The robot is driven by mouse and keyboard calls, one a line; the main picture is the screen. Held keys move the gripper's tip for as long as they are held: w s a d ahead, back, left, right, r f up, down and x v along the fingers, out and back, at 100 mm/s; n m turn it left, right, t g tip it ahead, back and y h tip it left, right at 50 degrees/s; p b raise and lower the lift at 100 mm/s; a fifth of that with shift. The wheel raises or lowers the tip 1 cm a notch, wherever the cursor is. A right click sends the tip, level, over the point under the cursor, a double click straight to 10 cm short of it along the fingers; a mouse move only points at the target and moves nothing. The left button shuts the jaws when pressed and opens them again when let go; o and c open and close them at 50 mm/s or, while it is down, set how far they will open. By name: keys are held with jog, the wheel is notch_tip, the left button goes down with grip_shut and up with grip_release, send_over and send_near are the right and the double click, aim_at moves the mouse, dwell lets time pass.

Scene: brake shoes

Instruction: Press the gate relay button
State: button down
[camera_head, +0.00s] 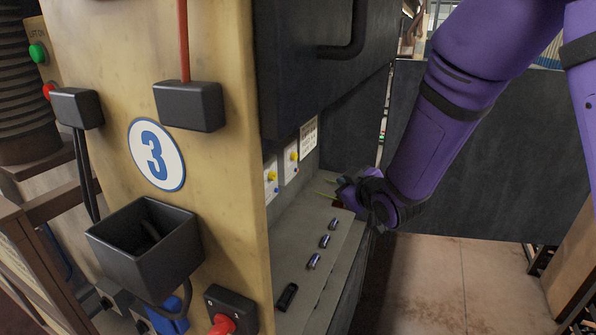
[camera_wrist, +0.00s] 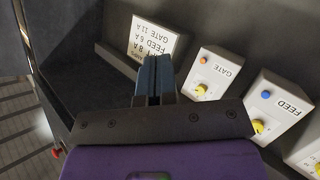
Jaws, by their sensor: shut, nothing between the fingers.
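The white relay box marked GATE (camera_wrist: 211,72) shows in the wrist view, just right of my fingers. It has an orange button (camera_wrist: 203,60) above a yellow knob (camera_wrist: 200,89). My gripper (camera_wrist: 153,62) is shut and empty, with its two dark blue fingers side by side. Its tips point toward the gap between a printed sign and the GATE box, and look apart from the button. In the head view my gripper (camera_head: 336,195) is over the back of the grey ledge, its fingers hard to make out.
A similar box marked FEED (camera_wrist: 279,107) has a blue button; part of another box shows at the edge. The sign (camera_wrist: 151,45) lists GATE and FEED values. Several small cylinders lie on the grey ledge (camera_head: 310,225). A yellow panel (camera_head: 215,240) stands in front, left.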

jog(key=w+a, duration=0.3)
jog(key=a, duration=0.5)
jog(key=shift+a, duration=0.1)
dwell(2.1)
jog(key=shift+w+a, duration=0.1)
jog(key=shift+a, duration=0.2)
jog(key=shift+w+a, duration=0.1)
jog(key=shift+a, duration=0.2)
dwell(0.9)
jog(key=shift+d, duration=0.15)
jog(key=shift+s+d, duration=0.25)
jog(key=shift+d, duration=0.3)
jog(key=shift+s+d, duration=0.3)
jog(key=shift+d, duration=0.5)
jog(key=shift+s+d, duration=0.25)
jog(key=shift+d, duration=0.5)
jog(key=shift+s+d, duration=0.3)
jog(key=shift+d, duration=0.5)
jog(key=shift+d, duration=0.1)
